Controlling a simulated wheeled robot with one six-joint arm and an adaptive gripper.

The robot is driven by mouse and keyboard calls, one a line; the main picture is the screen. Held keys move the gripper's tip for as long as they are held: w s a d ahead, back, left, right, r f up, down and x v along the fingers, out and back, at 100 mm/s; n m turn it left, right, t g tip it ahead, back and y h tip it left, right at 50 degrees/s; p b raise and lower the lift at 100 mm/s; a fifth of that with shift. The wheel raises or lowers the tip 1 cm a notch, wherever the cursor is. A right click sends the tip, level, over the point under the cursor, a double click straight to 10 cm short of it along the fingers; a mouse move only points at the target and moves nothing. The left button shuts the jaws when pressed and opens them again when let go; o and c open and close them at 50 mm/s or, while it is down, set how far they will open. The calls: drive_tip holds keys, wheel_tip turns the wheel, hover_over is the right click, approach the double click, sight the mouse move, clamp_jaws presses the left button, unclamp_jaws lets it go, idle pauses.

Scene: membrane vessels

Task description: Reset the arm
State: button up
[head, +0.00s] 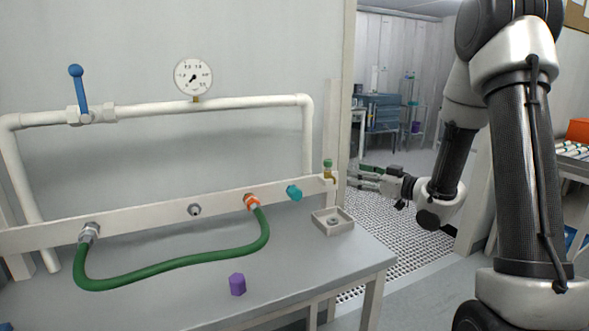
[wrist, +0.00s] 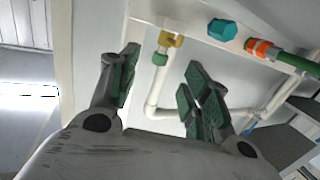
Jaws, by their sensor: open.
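My gripper (head: 362,177) is open and empty, at the right end of the white panel rail in the head view. Its two fingers with green pads also show in the wrist view (wrist: 160,90). A small brass valve with a green cap (head: 328,170) sits at the rail's right end, a little left of my fingertips. It shows ahead of and between the fingers in the wrist view (wrist: 164,48). I cannot tell the exact gap between fingers and valve, but nothing is held.
A grey table (head: 190,300) carries a purple hexagonal piece (head: 237,285) and a small square tray (head: 333,222). A green hose (head: 170,266) joins a grey fitting (head: 89,232) and an orange fitting (head: 252,202). A teal cap (head: 294,193) is on the rail. A white pipe (head: 240,102) carries a gauge (head: 194,77) and blue-handled valve (head: 79,90).

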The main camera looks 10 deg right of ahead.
drive_tip(key=s+d+f+m+g+h, duration=0.2)
drive_tip(key=d+f+m+g+h, duration=0.15)
drive_tip(key=d+f+h, duration=0.65)
drive_tip(key=s+d+f+g, duration=0.3)
drive_tip(key=s+d+g, duration=0.1)
drive_tip(key=s, duration=0.3)
drive_tip(key=s+d+r+m+g+h, duration=0.1)
drive_tip(key=s+r+m+g, duration=0.1)
drive_tip(key=s+r, duration=0.35)
drive_tip(key=s+d+r+m+g+h, duration=0.1)
drive_tip(key=s+r+m+g, duration=0.1)
drive_tip(key=s, duration=0.7)
drive_tip(key=s+a+r+t+y, duration=0.1)
drive_tip(key=s+a+r+t, duration=0.1)
drive_tip(key=s+a+r, duration=0.6)
drive_tip(key=s+r, duration=0.3)
drive_tip(key=r, duration=0.1)
drive_tip(key=shift+s+a+y, duration=0.15)
drive_tip(key=shift+a+y, duration=0.15)
drive_tip(key=shift+a, duration=0.05)
